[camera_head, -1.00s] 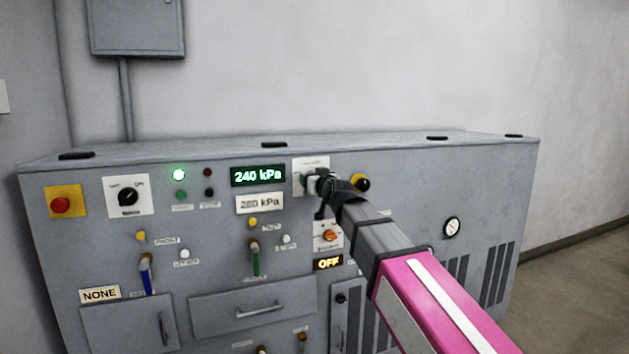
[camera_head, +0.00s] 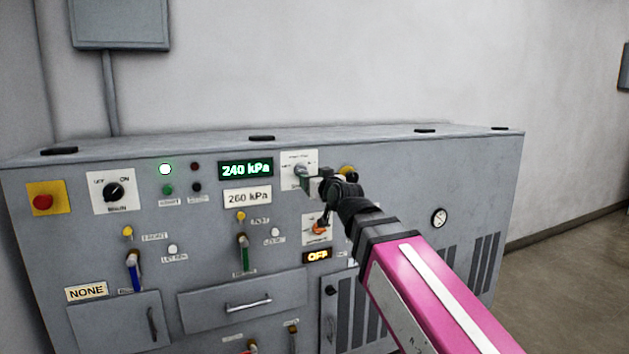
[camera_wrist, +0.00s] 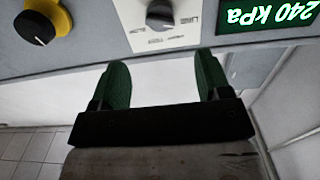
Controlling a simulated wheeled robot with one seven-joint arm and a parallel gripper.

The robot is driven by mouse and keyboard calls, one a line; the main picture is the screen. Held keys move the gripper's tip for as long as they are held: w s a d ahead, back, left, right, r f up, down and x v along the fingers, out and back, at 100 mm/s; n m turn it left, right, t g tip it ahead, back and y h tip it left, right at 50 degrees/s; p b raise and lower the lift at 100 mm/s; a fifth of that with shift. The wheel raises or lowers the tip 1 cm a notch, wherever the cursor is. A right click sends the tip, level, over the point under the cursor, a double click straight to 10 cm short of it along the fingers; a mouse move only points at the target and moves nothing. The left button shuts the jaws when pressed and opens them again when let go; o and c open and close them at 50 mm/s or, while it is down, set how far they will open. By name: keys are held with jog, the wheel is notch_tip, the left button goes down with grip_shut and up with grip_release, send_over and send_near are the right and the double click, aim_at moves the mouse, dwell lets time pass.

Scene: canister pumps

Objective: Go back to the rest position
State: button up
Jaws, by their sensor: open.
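My arm reaches in from the lower right in the head view, and my gripper (camera_head: 312,178) is just in front of a knob on a white plate at the top of the grey panel. In the wrist view my gripper (camera_wrist: 163,82) shows two green fingers spread apart with nothing between them. The grey knob (camera_wrist: 160,15) on its white plate lies beyond the fingertips, apart from them. A black knob on a yellow base (camera_wrist: 38,25) is at the upper left there. The green display (camera_head: 246,169) reads 240 kPa, and the plate (camera_head: 247,197) below it reads 260 kPa.
The grey cabinet (camera_head: 420,190) fills the space before me. Levers with blue (camera_head: 135,272) and green (camera_head: 244,255) handles stick out from it, as does a drawer handle (camera_head: 248,306). A red button (camera_head: 42,202) is at the far left. Open floor (camera_head: 570,275) lies at the right.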

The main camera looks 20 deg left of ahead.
jog(key=w+d+f+m+g+h, duration=0.2)
jog(key=w+d+f+g+h, duration=0.15)
jog(key=d+f, duration=0.95)
jog(key=w+d+f+m+g+h, duration=0.2)
jog(key=w+d+f+h, duration=0.2)
jog(key=d+f, duration=0.9)
jog(key=s+d+f+m+g+h, duration=0.2)
jog(key=s+d+f+g, duration=0.2)
jog(key=d+f, duration=0.5)
jog(key=s+d+f+m+g+h, duration=0.2)
jog(key=s+d+f, duration=0.6)
jog(key=f, duration=0.8)
jog(key=shift+s+d+g, duration=0.4)
jog(key=shift+d+g, duration=0.4)
jog(key=shift+g, duration=0.35)
